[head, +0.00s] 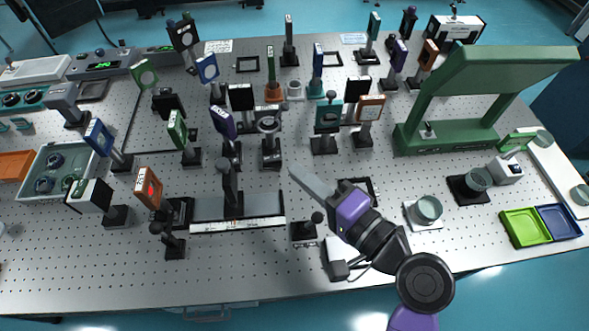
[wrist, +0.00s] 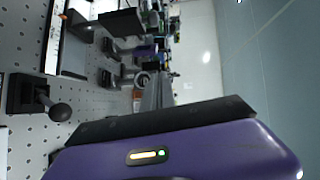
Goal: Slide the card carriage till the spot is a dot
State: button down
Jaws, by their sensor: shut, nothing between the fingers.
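A grey rail (head: 265,205) with a white scale strip along its front edge lies in the front middle of the table. A dark carriage with an upright post (head: 230,185) stands on it left of centre; its card face cannot be made out. An orange-framed plate (head: 148,203) at the rail's left end shows a small red spot (head: 151,188). My gripper (head: 296,174) is shut and empty, above the table to the right of the carriage and apart from it. Its grey fingers also show in the wrist view (wrist: 152,95). The rail's scale edge shows in the wrist view (wrist: 54,40).
A black block with a round knob (head: 305,231) stands just right of the rail; the knob also shows in the wrist view (wrist: 60,112). Several mounted optics crowd the table behind the rail. A green bridge (head: 480,90) stands back right. The front left edge is clear.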

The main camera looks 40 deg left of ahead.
jog(key=d+b, duration=0.1)
jog(key=d, duration=0.6)
jog(key=shift+s+d+r, duration=0.15)
jog(key=shift+s+r, duration=0.05)
jog(key=shift+r, duration=0.15)
